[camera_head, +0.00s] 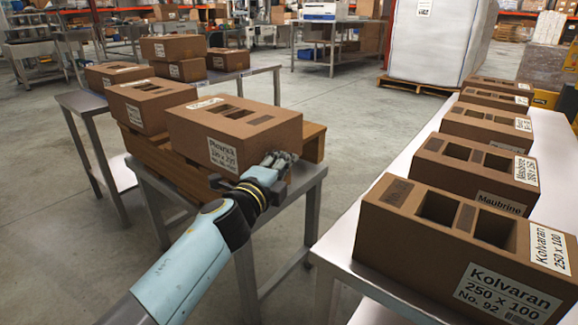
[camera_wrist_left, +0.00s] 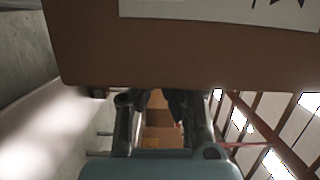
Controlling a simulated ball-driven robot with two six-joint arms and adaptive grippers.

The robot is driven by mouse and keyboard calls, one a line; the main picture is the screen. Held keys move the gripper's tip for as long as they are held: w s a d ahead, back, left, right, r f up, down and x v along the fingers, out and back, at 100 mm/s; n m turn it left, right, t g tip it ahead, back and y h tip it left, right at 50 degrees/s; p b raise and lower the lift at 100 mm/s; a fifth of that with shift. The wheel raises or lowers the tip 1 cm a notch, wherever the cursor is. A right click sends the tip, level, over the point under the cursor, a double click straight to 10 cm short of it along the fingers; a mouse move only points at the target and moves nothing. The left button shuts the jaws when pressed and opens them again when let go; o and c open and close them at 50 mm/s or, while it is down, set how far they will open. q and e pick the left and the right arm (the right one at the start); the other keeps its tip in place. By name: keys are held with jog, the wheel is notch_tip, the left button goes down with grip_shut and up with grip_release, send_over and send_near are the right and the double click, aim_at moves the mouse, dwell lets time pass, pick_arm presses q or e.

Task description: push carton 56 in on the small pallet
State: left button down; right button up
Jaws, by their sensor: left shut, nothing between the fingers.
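A brown carton (camera_head: 256,139) with a white label and cut-outs in its top sits on the small wooden pallet (camera_head: 314,144). I take it as carton 56, but its number is too small to read surely. The pallet stands on a grey metal table. My left gripper (camera_head: 279,159) is shut and empty at the lower right of the carton's near face. In the left wrist view the carton (camera_wrist_left: 190,60) fills the top, and the finger ends of the gripper (camera_wrist_left: 162,103) are at its lower edge. I cannot tell whether they touch. My right gripper is not in view.
A second carton (camera_head: 128,111) stands at the left on the pallet, close beside the first. More cartons stand on a table behind. At right, a pale table (camera_head: 375,237) holds a row of cartons, the nearest labelled Kolvaran No. 92 (camera_head: 391,222). Bare floor lies between the tables.

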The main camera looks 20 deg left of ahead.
pick_arm(q)
jog(key=a, duration=0.2)
jog(key=w+a, duration=0.1)
jog(key=a, duration=0.1)
jog(key=w+a, duration=0.1)
jog(key=a, duration=0.1)
jog(key=shift+w, duration=0.1)
jog(key=shift+d, duration=0.1)
